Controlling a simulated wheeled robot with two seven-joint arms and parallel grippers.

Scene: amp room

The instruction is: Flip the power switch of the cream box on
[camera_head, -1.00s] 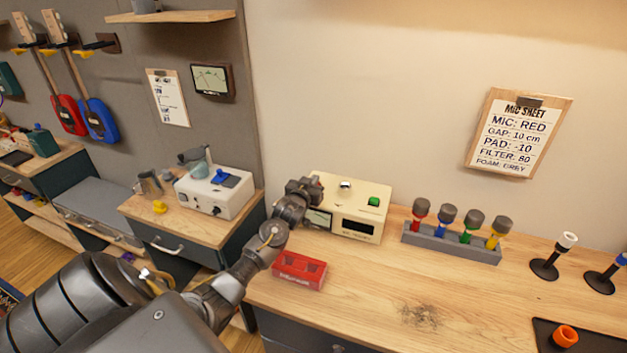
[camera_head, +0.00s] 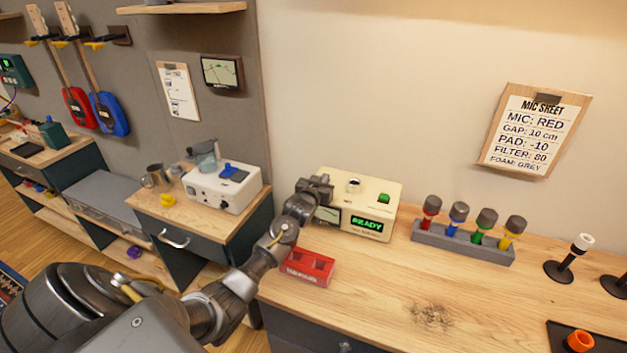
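The cream box (camera_head: 386,205) stands on the wooden bench against the wall. Its front display (camera_head: 367,224) is lit and reads READY in green. A green button (camera_head: 384,198) and a small silver switch (camera_head: 354,184) are on its top. My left gripper (camera_head: 318,190) is at the box's left end, close to its top and front edge. I cannot make out its fingers well enough to tell open from shut. Part of the box's left side is hidden behind it. My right gripper is not in view.
A red holder (camera_head: 307,267) sits on the bench in front of the box, close to my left forearm. A grey rack (camera_head: 462,242) with several coloured microphones stands to the right. A white device (camera_head: 222,190) stands on the left cabinet. The bench's middle is clear.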

